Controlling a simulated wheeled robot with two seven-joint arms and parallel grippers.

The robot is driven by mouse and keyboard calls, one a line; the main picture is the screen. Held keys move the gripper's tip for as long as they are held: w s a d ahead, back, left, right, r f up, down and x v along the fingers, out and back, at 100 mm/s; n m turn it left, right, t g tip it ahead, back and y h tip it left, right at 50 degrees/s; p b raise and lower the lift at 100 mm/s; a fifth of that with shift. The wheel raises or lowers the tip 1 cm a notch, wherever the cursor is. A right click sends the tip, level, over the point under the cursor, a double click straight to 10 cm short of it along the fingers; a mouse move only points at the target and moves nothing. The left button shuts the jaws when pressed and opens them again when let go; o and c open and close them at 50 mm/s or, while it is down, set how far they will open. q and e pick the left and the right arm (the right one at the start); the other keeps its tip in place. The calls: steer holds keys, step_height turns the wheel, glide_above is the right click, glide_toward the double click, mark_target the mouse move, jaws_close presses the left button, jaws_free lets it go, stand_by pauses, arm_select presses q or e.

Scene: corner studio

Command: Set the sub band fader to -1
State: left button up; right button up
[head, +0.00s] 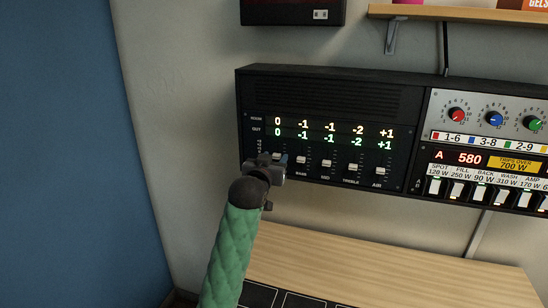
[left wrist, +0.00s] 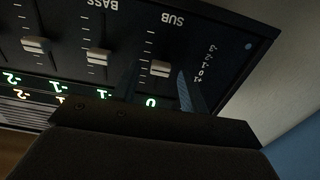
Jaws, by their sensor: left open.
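The black equalizer panel (head: 320,110) is on the wall, with a row of faders below two number rows. In the leftmost column, both the white room row and the green out row read 0. The sub fader cap (left wrist: 160,68) shows in the left wrist view, which is upside down; its label reads SUB. My left gripper (head: 268,158) is at the panel's lower left and hides this fader in the head view. In the left wrist view my left gripper (left wrist: 159,74) is open, one finger on each side of the cap. Whether they touch it cannot be told.
The bass fader (head: 301,159) is close to the right of my gripper. A lighting panel (head: 487,150) with knobs and switches adjoins on the right. A wooden desk (head: 370,265) lies below, and a shelf (head: 460,13) is above.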

arm_select(q)
steer(key=shift+w, duration=0.2)
arm_select(e)
steer(key=shift+f, duration=0.25)
arm_select(q)
jaws_close()
steer(key=shift+f, duration=0.6)
jaws_free()
arm_select(e)
steer(key=shift+s+f, duration=0.1)
steer(key=shift+f, duration=0.45)
